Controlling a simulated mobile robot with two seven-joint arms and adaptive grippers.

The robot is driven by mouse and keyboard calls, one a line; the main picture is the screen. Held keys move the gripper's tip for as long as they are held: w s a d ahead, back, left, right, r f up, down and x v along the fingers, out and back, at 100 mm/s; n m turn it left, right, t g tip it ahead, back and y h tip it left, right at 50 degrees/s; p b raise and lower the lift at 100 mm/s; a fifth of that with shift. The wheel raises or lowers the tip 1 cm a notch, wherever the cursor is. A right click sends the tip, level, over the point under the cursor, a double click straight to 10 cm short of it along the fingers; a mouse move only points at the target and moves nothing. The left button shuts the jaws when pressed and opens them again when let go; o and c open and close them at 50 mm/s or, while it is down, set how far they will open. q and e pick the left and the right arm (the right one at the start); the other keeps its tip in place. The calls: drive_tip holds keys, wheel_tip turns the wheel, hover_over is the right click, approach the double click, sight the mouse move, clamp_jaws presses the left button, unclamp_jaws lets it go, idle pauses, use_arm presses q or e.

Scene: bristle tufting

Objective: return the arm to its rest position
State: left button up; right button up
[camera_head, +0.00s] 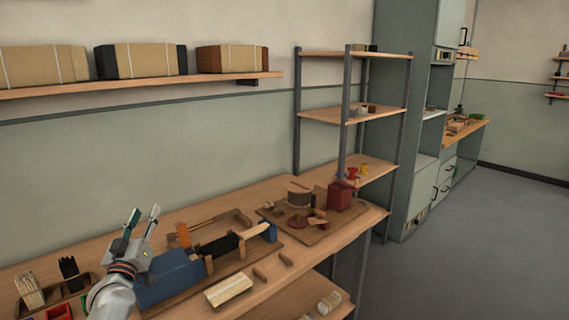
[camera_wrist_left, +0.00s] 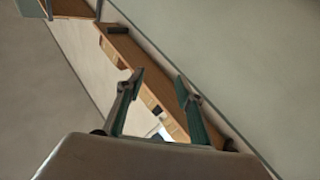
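My left gripper (camera_head: 143,220) is raised above the left part of the workbench, with its fingers pointing up and spread apart. In the left wrist view the two fingers (camera_wrist_left: 159,82) are apart with nothing between them. The left arm comes in from the bottom left of the head view, in front of a blue block-like fixture (camera_head: 172,277). My right gripper is not in either view.
The workbench (camera_head: 290,289) holds a bristle bundle (camera_head: 28,289), a pale block (camera_head: 228,290), wooden fixtures and a red box (camera_head: 339,196). A wall shelf (camera_head: 140,88) carries several wrapped boxes. A shelving rack (camera_head: 355,115) stands beyond; open floor (camera_head: 470,235) lies right.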

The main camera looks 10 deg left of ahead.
use_arm(q)
drive_tip(key=s+d+f+m+g+h, duration=0.2)
drive_tip(key=s+d+f+m+g, duration=0.15)
drive_tip(key=s+d+f, duration=0.4)
drive_tip(key=s+d+f+m+g+h, duration=0.25)
drive_tip(key=s+d+f+m, duration=0.2)
drive_tip(key=f, duration=0.55)
drive_tip(key=s+f+m+g+y, duration=0.2)
drive_tip(key=s+f+m+g, duration=0.15)
drive_tip(key=s, duration=0.85)
drive_tip(key=s+f+m+g+y, duration=0.2)
drive_tip(key=s+f+g, duration=0.15)
drive_tip(key=s, duration=0.85)
drive_tip(key=w+d+f+n+t+h, duration=0.1)
drive_tip(key=d+f+n+t+h, duration=0.2)
drive_tip(key=d+f+h, duration=0.4)
drive_tip(key=shift+w+d+f, duration=0.15)
drive_tip(key=shift+d+f, duration=2.9)
drive_tip(key=shift+d, duration=1.95)
